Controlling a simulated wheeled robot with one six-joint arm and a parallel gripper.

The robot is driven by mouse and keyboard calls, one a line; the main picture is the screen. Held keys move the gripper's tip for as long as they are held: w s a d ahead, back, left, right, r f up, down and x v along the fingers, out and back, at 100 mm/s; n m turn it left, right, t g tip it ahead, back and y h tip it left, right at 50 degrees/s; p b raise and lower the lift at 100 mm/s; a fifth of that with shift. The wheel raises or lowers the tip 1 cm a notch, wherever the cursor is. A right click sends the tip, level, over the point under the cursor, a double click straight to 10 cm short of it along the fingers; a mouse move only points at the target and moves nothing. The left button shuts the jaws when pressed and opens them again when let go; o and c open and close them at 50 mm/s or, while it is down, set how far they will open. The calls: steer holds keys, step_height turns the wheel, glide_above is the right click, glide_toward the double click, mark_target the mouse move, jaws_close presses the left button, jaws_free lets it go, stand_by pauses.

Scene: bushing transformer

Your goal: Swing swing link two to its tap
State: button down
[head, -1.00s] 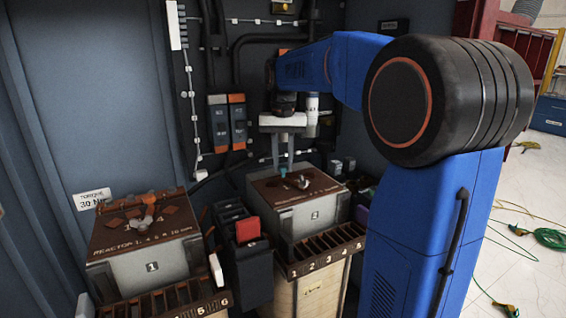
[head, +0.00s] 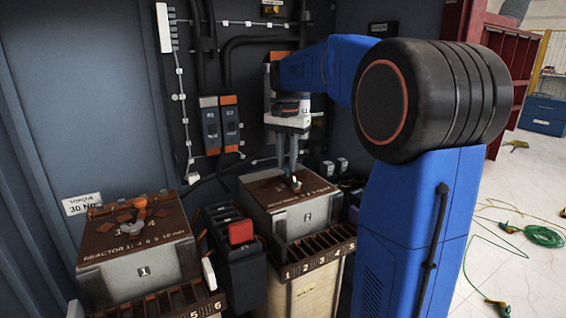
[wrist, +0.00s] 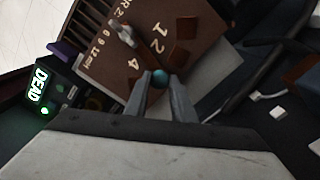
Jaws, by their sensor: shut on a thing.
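Swing link two lies on the brown top of box 2 (head: 262,190); its pale end (head: 297,184) shows just below my gripper (head: 291,172) in the head view. In the wrist view my two fingertips (wrist: 160,78) are closed around a small teal knob (wrist: 160,77) over the brown top. A silver post (wrist: 122,33) stands farther up on that top. Painted numbers 1, 2 and 4 show on it, with 4 closest to the knob. My fingers hide much of the link, so I cannot tell its exact pointing.
Box 1 (head: 143,270) has an orange-ended link on top and stands left. A dark unit with a red block (head: 241,232) stands between the boxes. Slotted racks (head: 318,254) front both. A lit "DEAD" sign (wrist: 41,88) shows in the wrist view. Cables lie on the floor right.

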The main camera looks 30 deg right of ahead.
steer(key=shift+d+m, duration=0.2)
steer(key=shift+m, duration=0.1)
steer(key=c, duration=1.5)
jaws_free()
steer(key=shift+r, duration=0.1)
step_height(320, 180, up, 17)
steer(key=shift+r, duration=0.1)
